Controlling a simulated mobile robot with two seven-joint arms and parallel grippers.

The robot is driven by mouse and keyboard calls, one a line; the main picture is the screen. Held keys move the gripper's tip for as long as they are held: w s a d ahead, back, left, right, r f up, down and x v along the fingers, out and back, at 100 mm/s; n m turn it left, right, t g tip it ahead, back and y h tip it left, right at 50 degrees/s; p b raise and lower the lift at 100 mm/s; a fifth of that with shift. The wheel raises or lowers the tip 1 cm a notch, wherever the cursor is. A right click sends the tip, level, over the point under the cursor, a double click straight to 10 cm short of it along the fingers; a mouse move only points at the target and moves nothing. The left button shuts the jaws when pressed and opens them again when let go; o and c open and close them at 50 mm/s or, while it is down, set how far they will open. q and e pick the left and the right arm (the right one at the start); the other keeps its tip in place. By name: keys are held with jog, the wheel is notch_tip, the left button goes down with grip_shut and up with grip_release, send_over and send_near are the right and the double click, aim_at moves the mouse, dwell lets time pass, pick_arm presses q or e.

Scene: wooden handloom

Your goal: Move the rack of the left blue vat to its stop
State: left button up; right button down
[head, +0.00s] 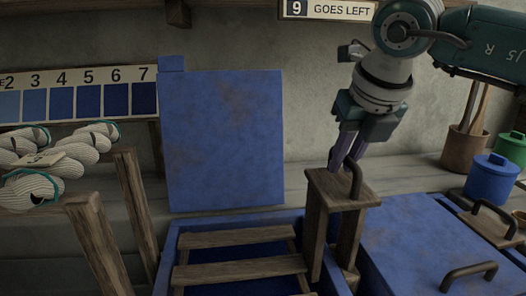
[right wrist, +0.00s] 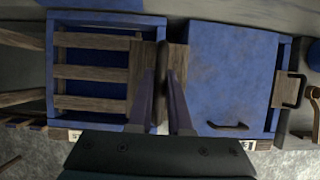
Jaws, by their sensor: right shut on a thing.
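The left blue vat (head: 172,262) stands open, with its blue lid (head: 225,140) upright behind it. Its wooden rack (head: 240,272) has several slats across the dark blue inside, also visible in the right wrist view (right wrist: 95,72). At the vat's right side stands a raised wooden frame (head: 320,235) with a dark curved handle (head: 355,180) on top. Whether this frame joins the slats is hard to tell. My right gripper (head: 347,158) points down and is shut on the handle; its fingers flank it in the right wrist view (right wrist: 162,90). My left gripper is out of view.
The right blue vat's lid (head: 430,240) is closed, with a dark handle (head: 469,276). Small blue (head: 491,180) and green pots stand at the right. Wooden posts (head: 134,200) and yarn skeins (head: 60,150) are at the left.

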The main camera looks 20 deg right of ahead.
notch_tip(320, 180, down, 16)
jog(key=b, duration=1.3)
jog(key=shift+f, duration=0.25)
jog(key=shift+s, duration=0.1)
grip_release()
jog(key=shift+r, duration=0.15)
notch_tip(320, 180, up, 7)
jog(key=p, duration=0.5)
